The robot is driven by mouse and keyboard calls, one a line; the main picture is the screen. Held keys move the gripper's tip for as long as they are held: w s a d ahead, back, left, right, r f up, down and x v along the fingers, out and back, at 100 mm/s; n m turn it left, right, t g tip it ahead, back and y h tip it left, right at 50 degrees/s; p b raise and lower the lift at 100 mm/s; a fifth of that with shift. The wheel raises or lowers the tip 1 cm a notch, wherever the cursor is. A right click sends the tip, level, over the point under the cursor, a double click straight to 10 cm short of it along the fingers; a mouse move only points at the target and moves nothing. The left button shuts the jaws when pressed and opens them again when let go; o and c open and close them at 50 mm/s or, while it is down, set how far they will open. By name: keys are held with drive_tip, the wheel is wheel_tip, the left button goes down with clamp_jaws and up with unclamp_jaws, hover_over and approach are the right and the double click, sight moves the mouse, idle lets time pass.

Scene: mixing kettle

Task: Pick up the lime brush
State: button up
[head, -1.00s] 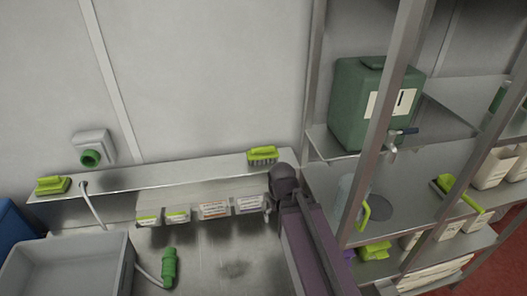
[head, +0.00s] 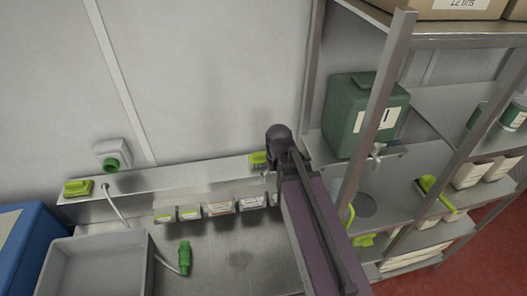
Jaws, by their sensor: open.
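A lime brush (head: 257,158) lies on the steel wall ledge, partly hidden behind the end of my arm. Another lime brush (head: 78,188) lies at the ledge's left end. A long-handled lime brush (head: 437,193) is on the rack shelf at right, and a lime item (head: 363,240), perhaps a brush, is lower on the rack. My gripper (head: 266,173) is mostly hidden by my arm; only a small part shows, just below and right of the ledge brush. It is open, and I cannot tell whether it touches the brush.
The ledge (head: 180,178) runs along the wall above small labelled bins (head: 218,209). A grey basin (head: 92,268) and a green hose nozzle (head: 184,256) are at lower left. A steel rack (head: 377,110) with a green canister (head: 350,110) stands close on the right.

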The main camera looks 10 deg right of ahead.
drive_tip(key=w+r+n+p, duration=0.3)
drive_tip(key=w+r+n, duration=0.1)
drive_tip(key=w, duration=0.2)
drive_tip(key=n, duration=1.2)
hover_over(263, 152)
drive_tip(key=shift+s+d+f+g, duration=0.15)
drive_tip(key=shift+s+f+g, duration=0.1)
drive_tip(key=shift+g, duration=0.05)
drive_tip(key=shift+f+b, duration=0.15)
drive_tip(key=shift+b, duration=0.25)
wheel_tip(263, 152, down, 8)
drive_tip(key=b, duration=0.8)
drive_tip(key=shift+f, duration=0.2)
drive_tip(key=shift+f+b, duration=0.15)
drive_tip(key=shift+b, duration=0.15)
wheel_tip(263, 152, down, 5)
drive_tip(key=b, duration=0.5)
drive_tip(key=shift+w, duration=0.15)
